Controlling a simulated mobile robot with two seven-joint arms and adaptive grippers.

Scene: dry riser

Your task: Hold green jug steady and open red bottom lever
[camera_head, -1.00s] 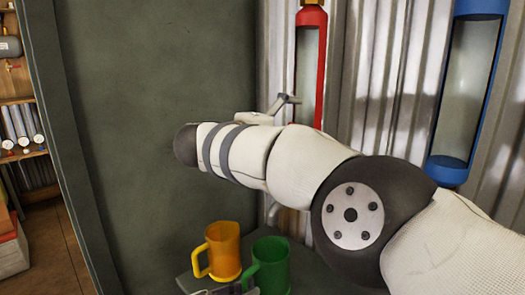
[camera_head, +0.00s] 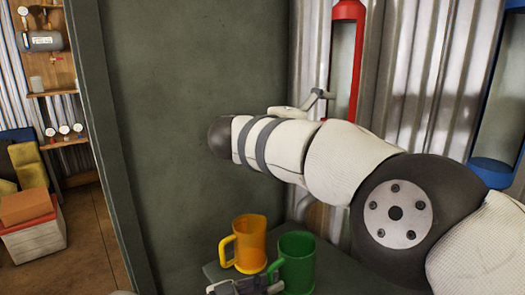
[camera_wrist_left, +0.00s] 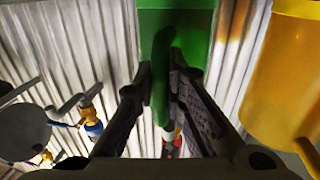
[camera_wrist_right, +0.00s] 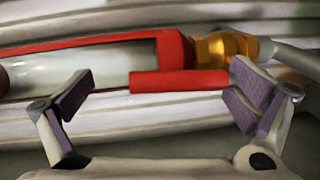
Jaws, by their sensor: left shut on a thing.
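The green jug (camera_head: 297,262) stands upright on a dark ledge beside the yellow jug (camera_head: 249,243). My left gripper (camera_head: 247,287) is at its left, at the bottom edge of the head view. In the left wrist view the left gripper (camera_wrist_left: 157,85) is shut around the green handle (camera_wrist_left: 160,80). In the right wrist view a red lever bar (camera_wrist_right: 180,82) lies along a red-framed clear cylinder (camera_wrist_right: 80,70). My right gripper (camera_wrist_right: 163,84) is open, its fingers spread toward the bar's two ends; contact is unclear.
A red-framed cylinder (camera_head: 345,60) and a blue one (camera_head: 495,120) hang on the corrugated wall. A dark green panel (camera_head: 180,130) stands at the left. Shelves and boxes (camera_head: 30,220) are beyond it. A brass fitting (camera_wrist_right: 220,48) adjoins the red frame.

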